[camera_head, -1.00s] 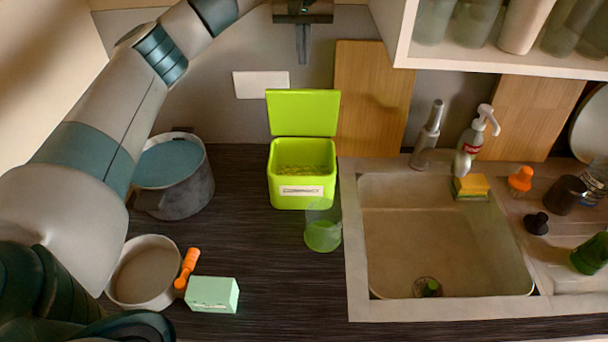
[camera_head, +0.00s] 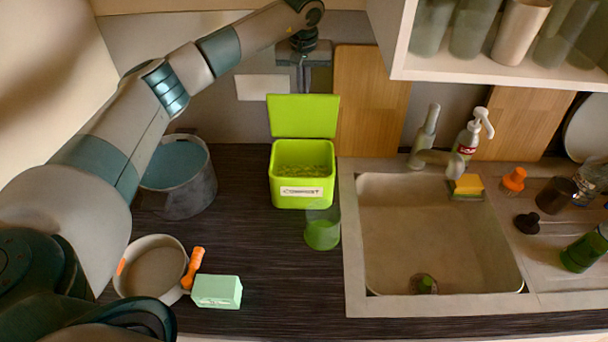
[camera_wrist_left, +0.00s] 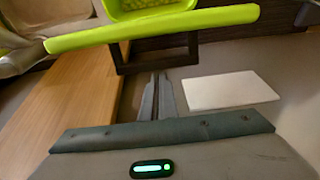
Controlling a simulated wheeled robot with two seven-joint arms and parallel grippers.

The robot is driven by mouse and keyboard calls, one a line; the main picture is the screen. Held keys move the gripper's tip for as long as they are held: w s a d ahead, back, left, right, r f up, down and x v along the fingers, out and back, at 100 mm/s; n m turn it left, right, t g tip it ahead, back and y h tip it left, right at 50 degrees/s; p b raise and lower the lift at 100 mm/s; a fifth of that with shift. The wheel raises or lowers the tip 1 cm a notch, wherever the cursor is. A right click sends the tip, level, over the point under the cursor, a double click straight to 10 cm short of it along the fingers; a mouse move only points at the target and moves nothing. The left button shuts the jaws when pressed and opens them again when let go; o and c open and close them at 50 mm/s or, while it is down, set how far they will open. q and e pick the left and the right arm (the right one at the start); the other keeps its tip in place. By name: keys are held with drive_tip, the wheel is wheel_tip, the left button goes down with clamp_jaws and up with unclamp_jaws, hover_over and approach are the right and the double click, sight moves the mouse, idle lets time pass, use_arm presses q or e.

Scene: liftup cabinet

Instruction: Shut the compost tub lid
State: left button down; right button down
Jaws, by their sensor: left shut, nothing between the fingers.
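The lime green compost tub (camera_head: 302,192) stands on the dark counter, left of the sink. Its lid (camera_head: 303,116) stands upright, hinged at the tub's back edge, and crumbly contents show inside. My left gripper (camera_head: 303,82) hangs behind and above the lid's top edge, pointing down, its fingers closed together and empty. In the left wrist view the closed fingers (camera_wrist_left: 156,92) point toward the lid's edge (camera_wrist_left: 150,28), with a gap between them. The tub's inside shows beyond that edge. My right gripper is not in view.
A wooden board (camera_head: 370,105) leans on the wall right of the lid. A green glass (camera_head: 322,232) stands at the tub's front right. A large pot (camera_head: 182,195) is left of it. A shelf (camera_head: 490,68) overhangs at upper right.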

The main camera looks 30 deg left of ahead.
sight(303, 95)
use_arm(q)
drive_tip(key=shift+s+r, duration=0.1)
drive_tip(key=shift+s+d+r, duration=0.25)
drive_tip(key=shift+s, duration=0.25)
idle(0.3)
drive_tip(key=shift+s+d+r, duration=0.2)
drive_tip(key=shift+s+d, duration=0.05)
drive_tip(key=shift+s, duration=0.25)
drive_tip(key=shift+s+d+r, duration=0.15)
drive_tip(key=shift+s+d, duration=0.1)
drive_tip(key=shift+s, duration=0.2)
drive_tip(key=shift+s+d+r, duration=0.1)
drive_tip(key=shift+s+d, duration=0.15)
drive_tip(key=shift+s, duration=0.3)
drive_tip(key=shift+s+d+r, duration=0.1)
drive_tip(key=shift+s+d, duration=0.15)
drive_tip(key=shift+s, duration=0.3)
